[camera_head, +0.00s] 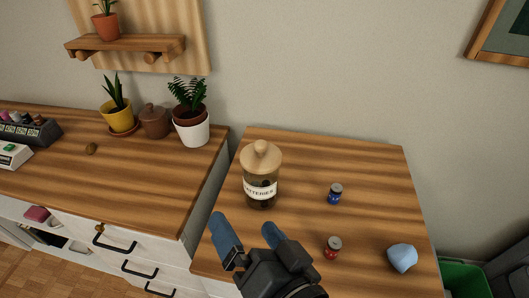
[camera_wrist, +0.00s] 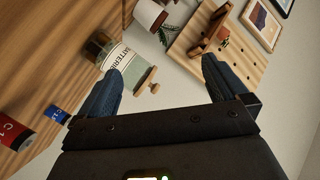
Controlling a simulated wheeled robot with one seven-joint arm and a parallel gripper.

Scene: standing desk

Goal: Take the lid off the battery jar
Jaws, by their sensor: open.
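The battery jar (camera_head: 260,190) is glass with a white "BATTERIES" label and stands upright on the wooden desk. Its wooden lid (camera_head: 261,157), with a round knob on top, sits on the jar. In the wrist view the jar (camera_wrist: 101,47) and its lid (camera_wrist: 141,80) show tilted at the upper left, beyond the left finger. My gripper (camera_head: 249,228) is open and empty, in front of the jar and apart from it. Its blue fingers (camera_wrist: 168,80) are spread wide in the wrist view.
A blue battery (camera_head: 335,194), a red battery (camera_head: 333,247) and a light blue lump (camera_head: 402,257) lie to the right on the desk (camera_head: 350,160). Potted plants (camera_head: 191,120) and a brown pot (camera_head: 154,121) stand on the left counter.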

